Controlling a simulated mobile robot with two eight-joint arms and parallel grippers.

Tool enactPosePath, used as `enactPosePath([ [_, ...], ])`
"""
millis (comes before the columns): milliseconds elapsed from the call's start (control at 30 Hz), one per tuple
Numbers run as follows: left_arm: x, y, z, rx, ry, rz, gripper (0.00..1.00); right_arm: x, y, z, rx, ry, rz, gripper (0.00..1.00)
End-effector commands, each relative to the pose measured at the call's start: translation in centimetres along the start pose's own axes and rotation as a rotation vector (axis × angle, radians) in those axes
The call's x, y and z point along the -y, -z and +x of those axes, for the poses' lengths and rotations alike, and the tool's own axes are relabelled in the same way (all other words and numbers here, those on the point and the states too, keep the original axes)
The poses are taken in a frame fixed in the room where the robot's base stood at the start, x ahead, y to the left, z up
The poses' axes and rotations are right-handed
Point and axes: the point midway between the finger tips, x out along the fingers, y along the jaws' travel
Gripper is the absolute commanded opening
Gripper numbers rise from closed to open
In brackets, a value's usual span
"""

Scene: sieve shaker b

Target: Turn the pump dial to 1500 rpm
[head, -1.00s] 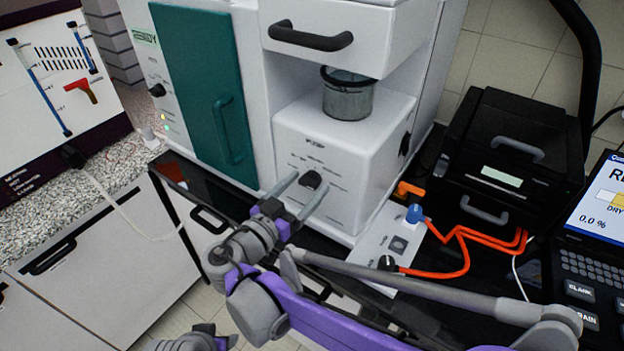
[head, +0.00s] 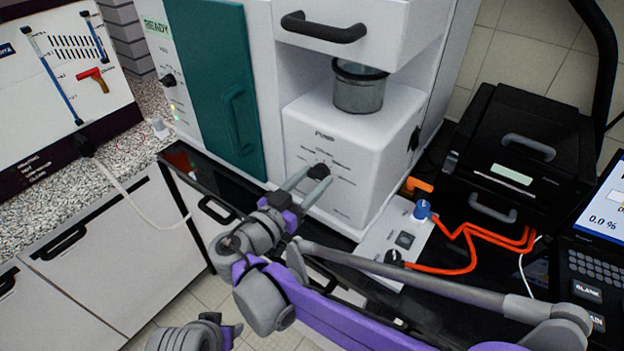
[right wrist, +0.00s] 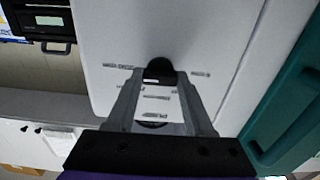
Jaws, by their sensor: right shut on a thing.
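The pump dial (head: 319,171) is a small black knob on the front of the white pump housing (head: 345,128), with small printed marks around it. My right gripper (head: 311,180) reaches up to it from below, one finger on each side. In the right wrist view the dial (right wrist: 158,68) sits between the tips of my right gripper (right wrist: 160,78), which is shut on it. The printed marks are too small to read. My left gripper is not clearly in view.
A teal door (head: 225,80) is to the left.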

Motion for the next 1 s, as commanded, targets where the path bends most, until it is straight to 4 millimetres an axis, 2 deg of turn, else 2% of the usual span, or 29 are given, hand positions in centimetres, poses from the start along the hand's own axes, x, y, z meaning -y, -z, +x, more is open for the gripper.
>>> enactPosePath([
  [367, 0.0, 0.22, -0.26, -0.001, 0.0, 0.0, 0.53, -0.01, 0.03, 0.03, 0.0, -0.001, -0.195, 0.0],
  [1000, 0.0, 0.49, -0.6, -0.003, 0.0, 0.0, 0.53, -0.01, 0.0, 0.04, 0.0, -0.001, -0.798, 0.0],
])
